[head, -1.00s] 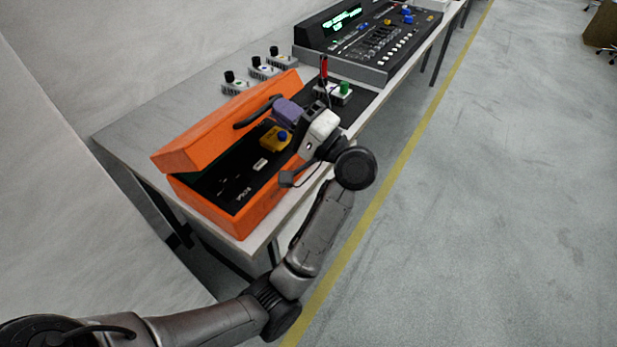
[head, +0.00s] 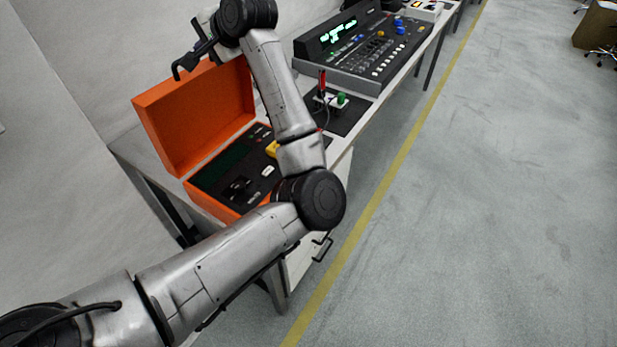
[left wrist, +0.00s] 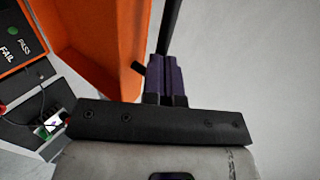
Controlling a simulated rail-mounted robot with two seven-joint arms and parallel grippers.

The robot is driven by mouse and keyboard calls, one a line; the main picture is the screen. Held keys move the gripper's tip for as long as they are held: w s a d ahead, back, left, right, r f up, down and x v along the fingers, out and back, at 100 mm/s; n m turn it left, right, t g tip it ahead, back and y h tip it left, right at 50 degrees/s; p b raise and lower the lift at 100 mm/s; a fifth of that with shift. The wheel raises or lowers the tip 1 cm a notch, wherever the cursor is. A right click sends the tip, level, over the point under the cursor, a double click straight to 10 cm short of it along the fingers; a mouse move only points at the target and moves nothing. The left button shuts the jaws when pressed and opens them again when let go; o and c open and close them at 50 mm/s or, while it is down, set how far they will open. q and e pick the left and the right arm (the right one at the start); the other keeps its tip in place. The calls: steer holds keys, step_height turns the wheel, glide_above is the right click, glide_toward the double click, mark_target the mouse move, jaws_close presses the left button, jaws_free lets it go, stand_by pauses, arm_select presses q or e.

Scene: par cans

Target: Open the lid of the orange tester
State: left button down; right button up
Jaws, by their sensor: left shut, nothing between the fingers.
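The orange tester (head: 210,208) sits on the table with its orange lid (head: 190,118) standing wide open, about upright. Its dark panel is exposed, partly hidden behind my left arm. My left gripper (head: 190,66) is at the top edge of the lid, by the black handle. In the left wrist view the purple fingers (left wrist: 166,78) are shut with nothing between them. They are beside the orange lid (left wrist: 110,45), near a dark bar; I cannot tell whether they touch it. My right gripper is in neither view.
A black console with a green display (head: 350,45) stands farther along the table. A black mat (head: 345,115) with a red probe and a green-knobbed box lies between it and the tester. A yellow line (head: 400,165) runs along the clear floor at the right.

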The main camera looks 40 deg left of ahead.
arm_select(q)
steer(key=a+h, duration=0.1)
steer(key=a, duration=0.1)
steer(key=s+a+h+p, duration=0.1)
steer(key=a, duration=0.2)
steer(key=shift+s, duration=0.1)
steer(key=shift+s+a+f+t+h+p, duration=0.15)
steer(key=shift+a+h+p, duration=0.1)
steer(key=shift+a, duration=0.2)
steer(key=shift+s+a+f+t+h+p, duration=0.15)
steer(key=shift+a+p, duration=0.1)
steer(key=shift+a, duration=0.2)
steer(key=shift+w+r, duration=0.1)
steer(key=p+v, duration=0.3)
steer(key=v, duration=1.1)
steer(key=shift+a+r, duration=0.35)
